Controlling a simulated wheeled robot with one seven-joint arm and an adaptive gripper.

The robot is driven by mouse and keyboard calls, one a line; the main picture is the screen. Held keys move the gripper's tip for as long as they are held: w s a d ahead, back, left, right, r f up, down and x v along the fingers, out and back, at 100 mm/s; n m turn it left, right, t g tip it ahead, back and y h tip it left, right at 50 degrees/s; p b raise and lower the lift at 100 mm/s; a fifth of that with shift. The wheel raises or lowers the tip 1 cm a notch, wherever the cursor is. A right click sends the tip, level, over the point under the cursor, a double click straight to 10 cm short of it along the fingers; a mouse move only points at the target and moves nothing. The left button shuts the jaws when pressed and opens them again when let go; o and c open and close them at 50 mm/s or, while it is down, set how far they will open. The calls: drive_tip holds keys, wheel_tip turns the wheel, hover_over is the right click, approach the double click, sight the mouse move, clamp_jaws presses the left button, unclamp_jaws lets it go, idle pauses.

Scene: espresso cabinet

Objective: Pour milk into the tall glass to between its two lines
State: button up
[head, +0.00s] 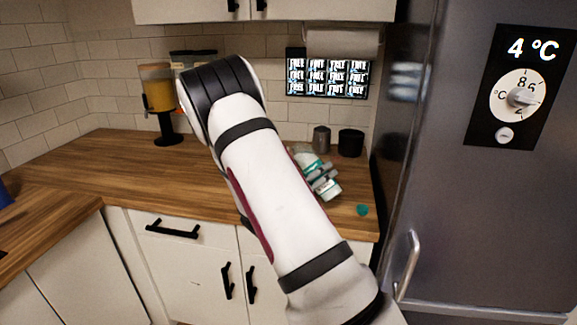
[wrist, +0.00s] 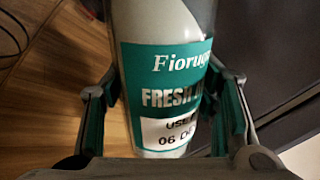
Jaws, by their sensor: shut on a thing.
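A milk bottle (wrist: 158,50) fills the middle of the wrist view. It is pale, with a teal label reading "FRESH" and a use-by date. My gripper (wrist: 166,95) is shut on it, with one finger on each side. In the head view my arm hides part of the gripper and bottle. A teal and white patch of them (head: 318,178) shows just right of the arm, over the right part of the counter. The bottle's top is cut off in the wrist view. I cannot make out the tall glass or its lines in either view.
A small teal cap (head: 362,210) lies near the front edge of the wooden counter (head: 100,165). A grey metal container (head: 321,139) and a black canister (head: 350,143) stand behind. A juice dispenser (head: 157,90) stands back left. The fridge (head: 460,200) bounds the right.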

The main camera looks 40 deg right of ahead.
drive_tip(key=shift+s+r+n, duration=0.25)
drive_tip(key=shift+r+n, duration=0.1)
drive_tip(key=shift+n, duration=0.05)
idle(0.4)
drive_tip(key=shift+s+d+r+n, duration=0.1)
drive_tip(key=shift+s+n, duration=0.25)
drive_tip(key=shift+n, duration=0.65)
idle(0.4)
drive_tip(key=shift+s+r+n, duration=0.2)
drive_tip(key=shift+r+n, duration=0.65)
drive_tip(key=shift+n, duration=0.05)
idle(0.4)
drive_tip(key=shift+w+r+n+t+p, duration=0.15)
drive_tip(key=shift+w+r+n+p, duration=0.05)
drive_tip(key=shift+r+n+p, duration=0.3)
drive_tip(key=shift+w+r+n+t+p, duration=0.15)
drive_tip(key=shift+r+n+p, duration=0.25)
drive_tip(key=shift+p, duration=0.15)
idle(1.2)
drive_tip(key=shift+n, duration=0.3)
idle(1.2)
wheel_tip(320, 180, down, 4)
drive_tip(key=m+b, duration=0.1)
drive_tip(key=m, duration=0.1)
drive_tip(key=m+b, duration=0.1)
drive_tip(key=shift+r+m, duration=0.2)
drive_tip(key=shift+m, duration=0.6)
